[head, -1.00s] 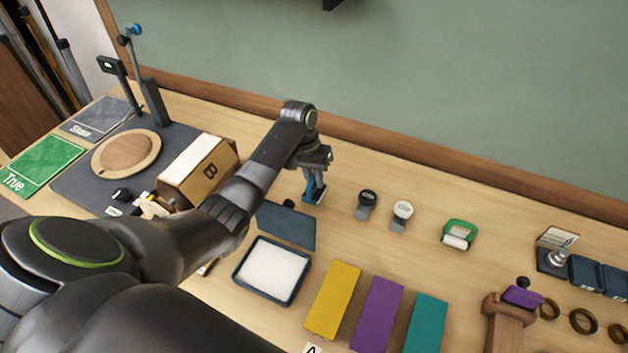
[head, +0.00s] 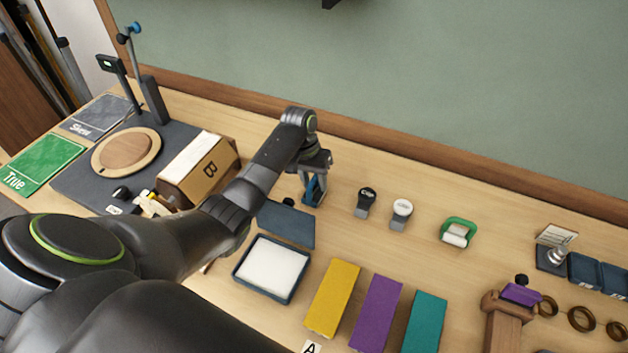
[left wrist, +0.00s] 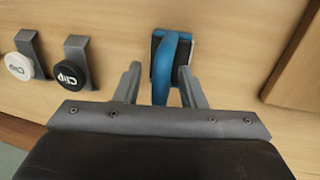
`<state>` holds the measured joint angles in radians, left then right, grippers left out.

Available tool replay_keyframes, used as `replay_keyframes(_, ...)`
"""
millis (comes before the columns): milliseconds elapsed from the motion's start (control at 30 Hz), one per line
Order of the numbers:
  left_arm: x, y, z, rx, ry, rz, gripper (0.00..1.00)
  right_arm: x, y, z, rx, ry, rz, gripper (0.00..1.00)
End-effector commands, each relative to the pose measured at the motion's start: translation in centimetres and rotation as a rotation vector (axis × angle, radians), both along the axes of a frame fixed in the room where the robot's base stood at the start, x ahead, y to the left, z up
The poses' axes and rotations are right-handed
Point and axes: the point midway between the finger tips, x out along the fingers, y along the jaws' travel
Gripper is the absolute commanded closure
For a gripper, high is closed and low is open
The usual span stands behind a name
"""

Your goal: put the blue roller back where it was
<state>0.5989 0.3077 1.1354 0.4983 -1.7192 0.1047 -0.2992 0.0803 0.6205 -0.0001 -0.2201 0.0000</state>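The blue roller (head: 314,189) is at the back of the table, right of the box marked B. My left gripper (head: 316,178) is over it, pointing down. In the left wrist view the blue handle (left wrist: 163,78) lies between the spread fingers of my left gripper (left wrist: 158,88). There is a clear gap to the left finger, and the handle is close to the right finger. I cannot tell whether the roller touches the right finger. The roller seems to rest on the table. My right gripper is not in view.
Two clips, black-topped (head: 366,202) and white-topped (head: 401,213), stand right of the roller. A green roller (head: 458,232) is further right. A dark-rimmed tray with a white pad (head: 297,284) and yellow (head: 333,298), purple (head: 377,311) and teal blocks (head: 424,322) are nearer me.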

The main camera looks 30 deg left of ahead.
Motion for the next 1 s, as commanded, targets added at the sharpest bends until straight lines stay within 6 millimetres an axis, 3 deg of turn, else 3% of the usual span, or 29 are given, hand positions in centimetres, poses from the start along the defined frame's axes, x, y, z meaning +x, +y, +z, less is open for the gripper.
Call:
replay_keyframes(167, 0.1, 0.4, 1.8, 0.001, -0.005, -0.001, 0.63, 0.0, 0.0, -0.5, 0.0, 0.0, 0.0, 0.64)
replay_keyframes(533, 0.0, 2.0, 9.6, 0.002, -0.006, 0.0, 0.63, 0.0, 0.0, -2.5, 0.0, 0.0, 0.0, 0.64)
replay_keyframes(600, -0.1, 2.1, 11.0, 0.0, -0.001, 0.0, 0.63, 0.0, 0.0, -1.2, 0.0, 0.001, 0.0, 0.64)
replay_keyframes(1000, -0.1, 2.4, 12.0, 0.0, -0.001, 0.001, 0.63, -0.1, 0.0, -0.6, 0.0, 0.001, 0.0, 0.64)
